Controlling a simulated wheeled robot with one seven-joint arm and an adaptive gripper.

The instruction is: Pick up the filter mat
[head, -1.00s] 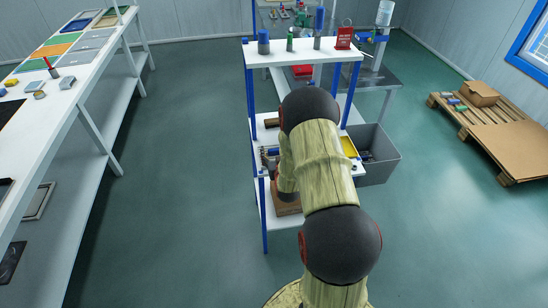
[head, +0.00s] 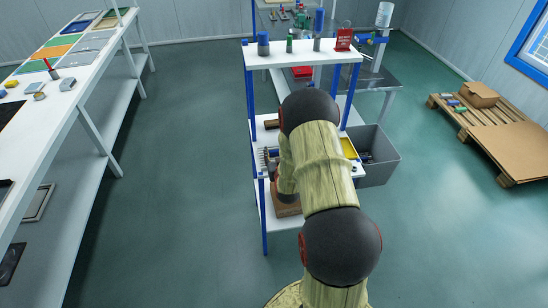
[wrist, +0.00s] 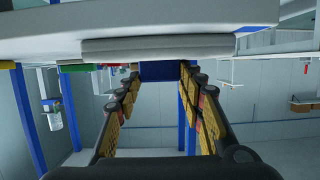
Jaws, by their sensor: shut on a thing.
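In the wrist view my gripper (wrist: 160,74) has its two fingers on either side of a dark blue piece (wrist: 160,70), which fills the gap between the fingertips. I take this piece to be the filter mat, though only a small face of it shows. A light grey padded slab or roll (wrist: 120,48) lies across the view just beyond it, against a white shelf (wrist: 200,17). I cannot tell whether the blue piece is clear of the shelf. In the head view my arm hides the gripper and the mat.
A blue-posted shelf rack (head: 248,100) stands around my arm, with bottles and a red sign (head: 343,39) on its top. A long white bench (head: 95,75) is at left, a pallet (head: 500,130) at right.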

